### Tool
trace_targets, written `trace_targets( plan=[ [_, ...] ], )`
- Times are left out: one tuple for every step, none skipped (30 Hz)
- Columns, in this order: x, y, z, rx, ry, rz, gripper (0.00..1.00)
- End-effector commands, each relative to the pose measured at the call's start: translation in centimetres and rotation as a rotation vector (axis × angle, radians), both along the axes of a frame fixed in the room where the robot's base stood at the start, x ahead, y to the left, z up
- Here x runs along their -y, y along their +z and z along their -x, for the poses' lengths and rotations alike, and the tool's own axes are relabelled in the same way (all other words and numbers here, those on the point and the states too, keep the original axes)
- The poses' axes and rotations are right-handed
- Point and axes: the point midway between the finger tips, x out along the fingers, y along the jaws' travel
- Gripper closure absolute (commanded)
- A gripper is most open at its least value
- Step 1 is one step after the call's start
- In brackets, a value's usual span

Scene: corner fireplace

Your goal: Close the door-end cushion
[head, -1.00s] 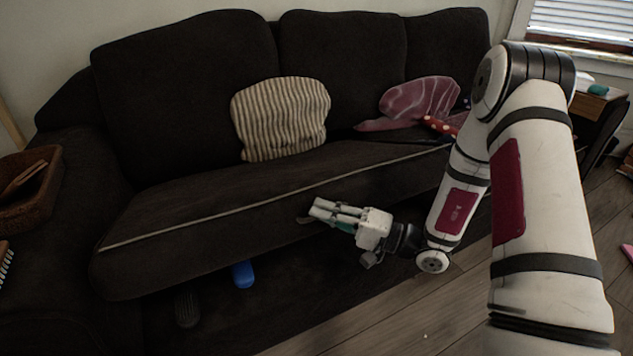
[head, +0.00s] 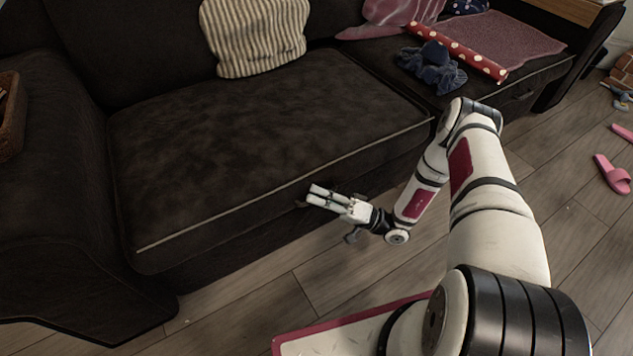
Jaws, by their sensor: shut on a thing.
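The door-end cushion (head: 250,135) is the dark seat on the left part of the sofa, with a pale piping line along its front edge. It lies about level, and no open gap shows beneath it. My gripper (head: 314,195) is at the front face of this cushion, just below the piping and right of its middle. Its fingers point left and are shut on a small dark pull tab (head: 301,204) at the cushion front. The fingers hide most of the tab.
A striped pillow (head: 255,38) leans on the backrest. The right seat holds blue cloth (head: 432,68), a red dotted roll (head: 470,52) and a pink blanket (head: 515,38). Pink slippers (head: 612,174) lie on the floor at right. The wood floor (head: 260,297) before the sofa is clear.

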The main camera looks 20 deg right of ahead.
Motion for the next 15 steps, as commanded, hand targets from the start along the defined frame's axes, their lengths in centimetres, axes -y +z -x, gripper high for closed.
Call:
trace_targets(
  plan=[
    [0.4,-0.6,0.3,0.01,-0.001,-0.007,1.0],
    [0.4,-0.9,0.2,0.016,-0.001,-0.007,1.0],
    [0.4,-1.3,0.3,0.022,-0.001,-0.009,1.0],
    [0.4,-1.5,0.3,0.026,-0.001,-0.01,1.0],
    [0.4,-1.7,0.3,0.03,0.0,-0.011,1.0],
    [0.4,-1.9,0.3,0.035,0.0,-0.013,1.0],
    [0.4,-2.1,0.3,0.037,0.001,-0.013,1.0],
    [0.4,-2.3,0.3,0.039,0.0,-0.013,1.0],
    [0.4,-2.5,0.3,0.04,0.0,-0.012,1.0],
    [0.4,-2.6,0.3,0.041,0.0,-0.012,1.0],
    [0.4,-2.7,0.3,0.042,0.0,-0.011,1.0],
    [0.4,-2.9,0.3,0.042,-0.001,-0.01,1.0],
    [0.4,-2.9,0.3,0.042,0.0,-0.008,1.0],
    [0.4,-3.0,0.3,0.042,0.0,-0.008,1.0],
    [0.3,-3.1,0.3,0.041,-0.001,-0.007,1.0]
  ],
)
